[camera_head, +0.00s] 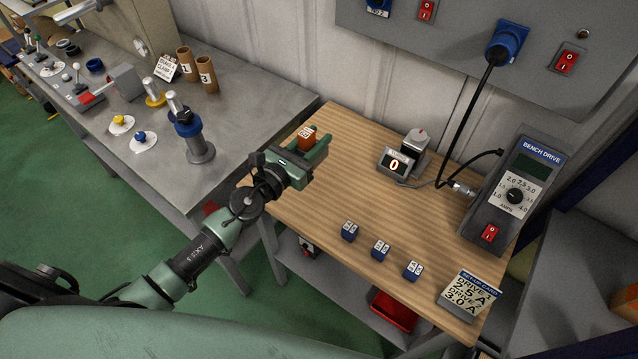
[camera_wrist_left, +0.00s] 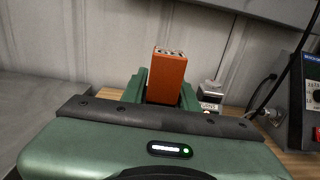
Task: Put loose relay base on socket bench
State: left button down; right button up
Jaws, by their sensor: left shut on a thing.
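My left gripper (camera_head: 312,154) is shut on an orange-red block, the relay base (camera_head: 306,138). In the left wrist view the relay base (camera_wrist_left: 167,77) stands upright between the green fingers, with small contacts on its top face. The gripper is over the left part of the wooden socket bench (camera_head: 345,205). The underside of the relay base is hidden by the gripper, so I cannot tell whether it touches the bench. My right gripper is not in view.
Several small blue blocks (camera_head: 381,250) stand in a row along the bench's front. A device reading 0 (camera_head: 394,165) is at the back, a bench drive (camera_head: 516,190) at the right, and a setup card (camera_head: 468,293) at the front right corner. The bench's middle is clear.

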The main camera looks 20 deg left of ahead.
pick_arm(q)
notch_tip(320, 180, down, 9)
jog(key=b, duration=0.7)
jog(key=shift+f+b, duration=0.1)
jog(key=shift+b, duration=0.2)
notch_tip(320, 180, down, 4)
jog(key=b, duration=0.3)
jog(key=shift+r, duration=0.2)
jog(key=shift+f, duration=0.15)
jog(key=c, duration=1.1)
grip_release()
